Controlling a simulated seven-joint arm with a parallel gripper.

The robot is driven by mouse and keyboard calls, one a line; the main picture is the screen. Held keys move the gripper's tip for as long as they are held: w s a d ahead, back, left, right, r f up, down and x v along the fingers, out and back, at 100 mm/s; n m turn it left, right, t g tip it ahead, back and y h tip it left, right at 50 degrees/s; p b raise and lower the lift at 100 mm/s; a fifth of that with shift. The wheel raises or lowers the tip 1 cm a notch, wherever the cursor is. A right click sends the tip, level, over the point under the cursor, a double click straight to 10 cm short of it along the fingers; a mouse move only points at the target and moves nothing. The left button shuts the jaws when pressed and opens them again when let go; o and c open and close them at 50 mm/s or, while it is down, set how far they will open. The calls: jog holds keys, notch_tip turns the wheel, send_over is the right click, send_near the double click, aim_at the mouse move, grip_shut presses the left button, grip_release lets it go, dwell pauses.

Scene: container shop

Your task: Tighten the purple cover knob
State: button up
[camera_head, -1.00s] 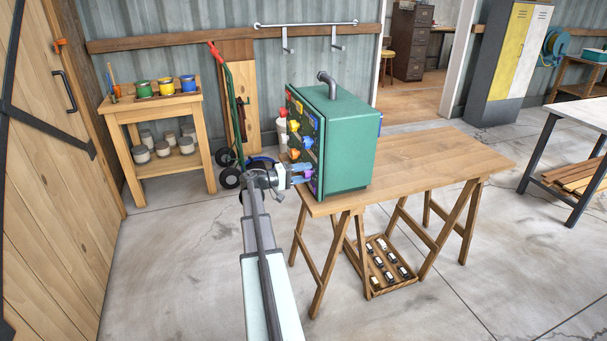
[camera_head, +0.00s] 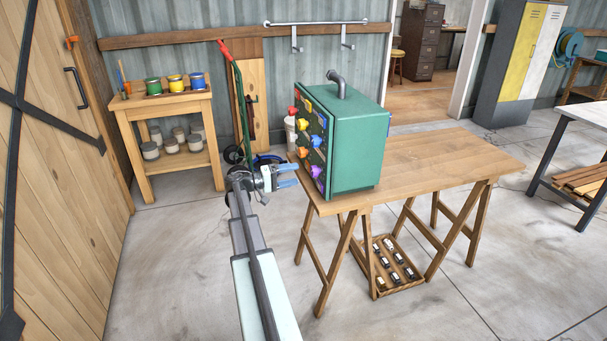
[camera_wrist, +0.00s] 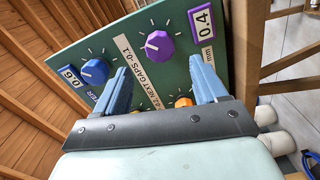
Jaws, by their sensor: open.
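The purple knob (camera_head: 316,172) is low on the front panel of the green machine (camera_head: 358,150), which stands on a wooden table. In the wrist view the purple knob (camera_wrist: 158,46) shows a white pointer mark and tick marks around it, beside a label reading 0.4 mm. My gripper (camera_head: 290,175) is in front of the panel, left of the purple knob and apart from it. In the wrist view its two blue fingers (camera_wrist: 160,76) are spread wide with nothing between the tips; the purple knob is beyond them.
A blue knob (camera_wrist: 95,71) with a label reading 0.6 sits left of the purple knob in the wrist view. An orange knob (camera_wrist: 183,102) partly shows between the fingers. The wooden table (camera_head: 440,160) is bare right of the machine. Open floor lies left of the table.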

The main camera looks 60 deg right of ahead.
jog(key=shift+v, duration=2.9)
jog(key=a+f+n+t+y, duration=0.2)
jog(key=a+f+t+y, duration=0.15)
jog(key=f, duration=0.45)
jog(key=a+f+n+t+y, duration=0.2)
jog(key=a+f+t, duration=0.2)
jog(key=f, duration=0.4)
jog(key=s+a+f+n+t+y, duration=0.1)
jog(key=a+f+t+y, duration=0.15)
jog(key=a+f, duration=0.8)
jog(key=s+a+f+n+t+y, duration=0.1)
jog(key=a+f+y, duration=0.2)
jog(key=a+f, duration=0.75)
jog(key=s+a+f+g+y, duration=0.1)
jog(key=s+a+f+y, duration=0.15)
jog(key=a, duration=0.85)
jog(key=s+a+f+y, duration=0.1)
jog(key=s+a, duration=0.3)
jog(key=a, duration=0.6)
jog(key=s+a+f+n+g+h, duration=0.1)
jog(key=s+a+f+n+g, duration=0.1)
jog(key=s+a, duration=0.5)
jog(key=s+a+f+n+g, duration=0.2)
jog(key=s+a+f+n, duration=0.1)
jog(key=s+a, duration=0.5)
jog(key=shift+s+a+f+h, duration=0.25)
jog(key=shift+s+f+h, duration=0.1)
jog(key=shift+s+f, duration=0.3)
